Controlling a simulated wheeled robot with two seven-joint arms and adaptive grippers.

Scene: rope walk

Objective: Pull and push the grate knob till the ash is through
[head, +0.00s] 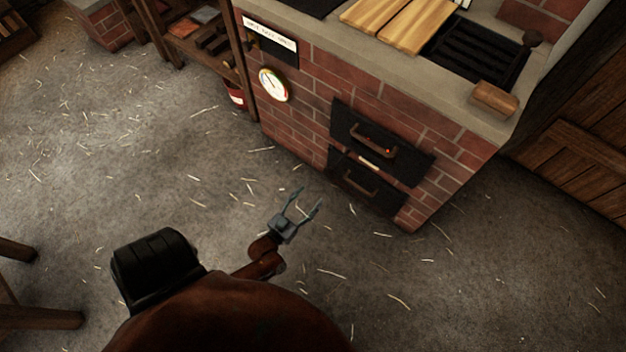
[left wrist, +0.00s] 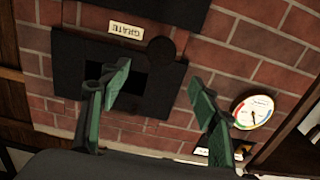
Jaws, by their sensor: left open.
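The grate knob (left wrist: 160,50) looks like a dark round ball in the left wrist view, beside an upside-down label reading GRATE (left wrist: 125,30) and a black plate with a dark opening (left wrist: 127,82). I cannot pick the knob out in the head view. My left gripper (head: 308,197) is open and empty, in front of the brick stove (head: 310,95) and apart from it. In the left wrist view its fingers (left wrist: 160,78) spread to either side below the knob, not touching it. No ash can be made out. My right gripper is out of view.
The stove front has an upper black door (head: 350,125), a lower black door (head: 345,175) and a round gauge (head: 273,84). A wooden block (head: 493,99) lies on the stove's top edge. A wooden shelf stands at the back left. The straw-strewn floor (head: 180,160) is largely clear.

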